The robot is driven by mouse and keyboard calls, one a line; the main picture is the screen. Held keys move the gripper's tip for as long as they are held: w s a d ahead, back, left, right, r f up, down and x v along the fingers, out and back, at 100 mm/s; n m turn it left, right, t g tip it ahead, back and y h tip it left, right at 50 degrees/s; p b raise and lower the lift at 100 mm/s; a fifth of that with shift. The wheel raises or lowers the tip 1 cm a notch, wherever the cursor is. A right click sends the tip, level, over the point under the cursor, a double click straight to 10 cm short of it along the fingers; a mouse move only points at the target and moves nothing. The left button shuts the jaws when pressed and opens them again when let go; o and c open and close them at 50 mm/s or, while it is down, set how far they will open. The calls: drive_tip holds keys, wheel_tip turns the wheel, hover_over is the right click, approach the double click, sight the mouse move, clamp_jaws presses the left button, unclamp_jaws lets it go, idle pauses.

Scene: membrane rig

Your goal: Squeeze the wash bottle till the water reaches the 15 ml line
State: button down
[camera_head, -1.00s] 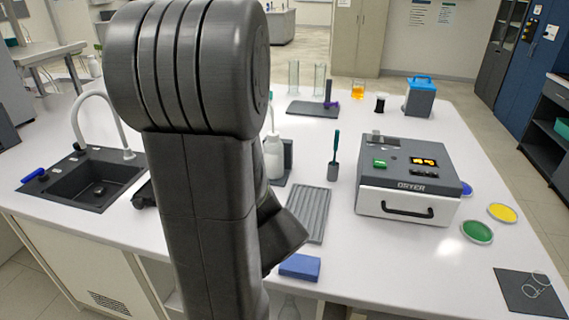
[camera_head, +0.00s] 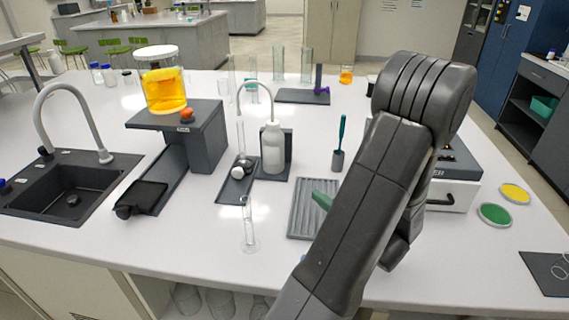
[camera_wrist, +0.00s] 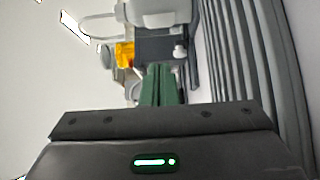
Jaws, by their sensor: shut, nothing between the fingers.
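The white wash bottle (camera_head: 272,148) stands upright on a dark stand in the middle of the bench, its thin curved spout bending over to the left. A slim clear tube (camera_head: 241,136) stands under the spout side on a dark base plate. Another clear cylinder (camera_head: 249,226) stands nearer the bench's front edge. I cannot read any 15 ml line or water level. My gripper (camera_head: 322,200) is over the grey ribbed tray, right of and nearer than the bottle, apart from it. Its green fingers (camera_wrist: 160,84) are shut and empty in the wrist view.
A jar of orange liquid (camera_head: 164,88) stands on a raised grey platform at left, beside the sink (camera_head: 70,195). The grey ribbed tray (camera_head: 303,222) and a dark green-handled tool (camera_head: 340,140) are right of the bottle. My arm partly hides the dryer (camera_head: 455,190).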

sight(268, 157)
drive_tip(key=shift+a, duration=0.1)
drive_tip(key=p+x, duration=0.3)
drive_tip(key=x, duration=1.7)
